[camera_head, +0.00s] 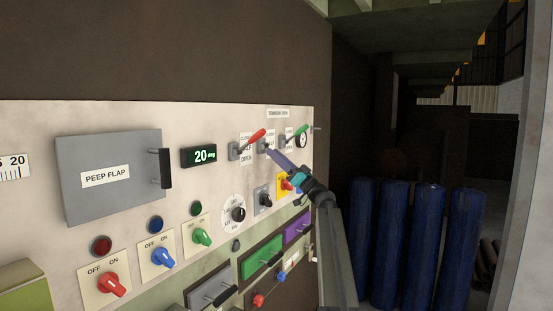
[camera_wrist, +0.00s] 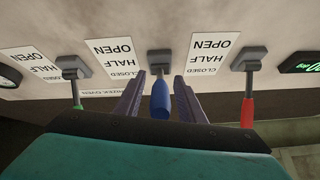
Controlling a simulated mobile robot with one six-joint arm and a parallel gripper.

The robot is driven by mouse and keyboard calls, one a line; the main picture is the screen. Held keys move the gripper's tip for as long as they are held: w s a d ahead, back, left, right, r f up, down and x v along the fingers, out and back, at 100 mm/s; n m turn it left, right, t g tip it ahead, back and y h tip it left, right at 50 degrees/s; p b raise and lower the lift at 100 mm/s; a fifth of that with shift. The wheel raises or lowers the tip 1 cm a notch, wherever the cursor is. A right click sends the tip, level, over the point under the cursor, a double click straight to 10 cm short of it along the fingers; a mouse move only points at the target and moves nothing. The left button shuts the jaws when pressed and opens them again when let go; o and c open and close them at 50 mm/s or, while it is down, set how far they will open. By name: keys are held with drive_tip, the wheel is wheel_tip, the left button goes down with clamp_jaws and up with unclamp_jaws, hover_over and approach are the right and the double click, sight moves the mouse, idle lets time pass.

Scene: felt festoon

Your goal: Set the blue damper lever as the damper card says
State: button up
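The blue damper lever (camera_wrist: 160,99) projects from its grey mount in the middle of the wrist view, where the panel appears upside down. Its handle stands between the two fingers of my gripper (camera_wrist: 158,97), with a visible gap on each side. The label beside it (camera_wrist: 210,55) reads OPEN, HALF, CLOSED; which mark the lever matches is unclear. In the head view my gripper (camera_head: 278,156) covers most of the blue lever.
A red lever (camera_wrist: 248,111) and a green lever (camera_wrist: 77,92) flank the blue one closely. A green display (camera_head: 199,156) shows 20. Knobs, switches and coloured drawers fill the panel below. Blue cylinders (camera_head: 410,240) stand to the right.

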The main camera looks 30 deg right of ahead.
drive_tip(key=shift+f, duration=0.2)
drive_tip(key=shift+v, duration=0.8)
drive_tip(key=v, duration=1.2)
drive_tip(key=shift+b, duration=0.45)
drive_tip(key=shift+s+d, duration=0.1)
drive_tip(key=shift+s, duration=0.05)
